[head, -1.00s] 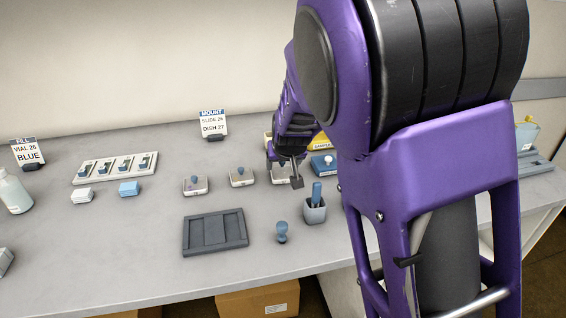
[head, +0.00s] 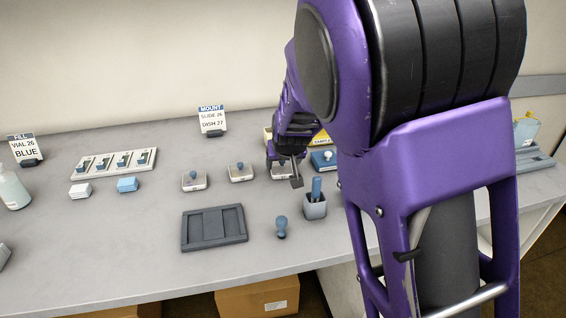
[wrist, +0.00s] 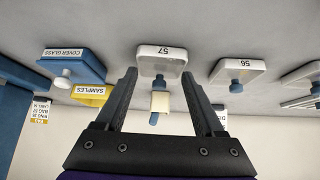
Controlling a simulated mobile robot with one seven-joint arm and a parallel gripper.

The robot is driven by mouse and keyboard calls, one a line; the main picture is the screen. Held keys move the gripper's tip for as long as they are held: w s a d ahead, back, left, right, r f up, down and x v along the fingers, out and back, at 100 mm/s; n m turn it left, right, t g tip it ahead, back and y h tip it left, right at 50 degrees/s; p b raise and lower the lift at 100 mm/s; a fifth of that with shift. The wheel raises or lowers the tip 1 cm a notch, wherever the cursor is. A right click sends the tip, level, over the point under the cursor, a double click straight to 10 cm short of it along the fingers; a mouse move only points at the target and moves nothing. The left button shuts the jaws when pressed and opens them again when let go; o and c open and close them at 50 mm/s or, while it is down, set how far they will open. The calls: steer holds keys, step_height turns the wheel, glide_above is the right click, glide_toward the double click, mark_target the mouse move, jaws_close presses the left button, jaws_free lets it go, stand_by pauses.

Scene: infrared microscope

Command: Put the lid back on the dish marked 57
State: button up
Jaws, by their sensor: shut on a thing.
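The dish marked 57 (wrist: 162,60) is a low white square dish with its number upside down in the wrist view. A blue knob (wrist: 158,82) shows at it. My gripper (wrist: 160,76) has its two dark fingers on either side of this dish, and the tips are close to its edges. It is shut on what appears to be the lid; the contact itself is hard to see. A small cream block (wrist: 160,103) shows between the fingers. In the head view my gripper (head: 286,172) is low over the table at the dish, which it partly hides.
The dish marked 56 (wrist: 238,72) stands beside it, with another dish (head: 194,181) farther left. The blue cover glass box (wrist: 73,64) and yellow samples box (wrist: 92,95) are on the other side.

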steer(key=shift+f, duration=0.15)
steer(key=o, duration=1.3)
steer(key=shift+r+p, duration=2.85)
steer(key=shift+r, duration=0.3)
jaws_close()
